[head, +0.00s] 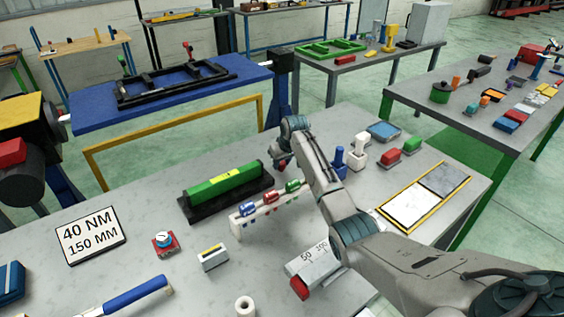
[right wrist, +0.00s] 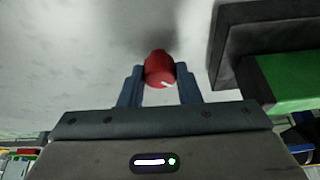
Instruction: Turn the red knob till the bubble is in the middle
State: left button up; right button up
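The green level (head: 226,183) lies on a black base (head: 207,209), with a yellow vial (head: 228,175) on top; the bubble is too small to place. Its green body (right wrist: 285,80) and black base (right wrist: 235,45) show at the right of the right wrist view. My right gripper (head: 283,162) is beyond the level's right end. In the right wrist view my right gripper (right wrist: 160,72) has both fingers close against the sides of the red knob (right wrist: 158,66), which has a white mark. The knob's attachment is hidden. My left gripper is out of view.
A white rack (head: 250,222) with coloured parts stands just in front of the level, near my right arm. A small red-and-blue device (head: 164,243), a sign (head: 90,236) and a blue-handled tool (head: 135,296) are at left. Bare table lies between them.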

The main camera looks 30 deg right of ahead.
jog(key=c, duration=0.3)
jog(key=shift+r, duration=0.1)
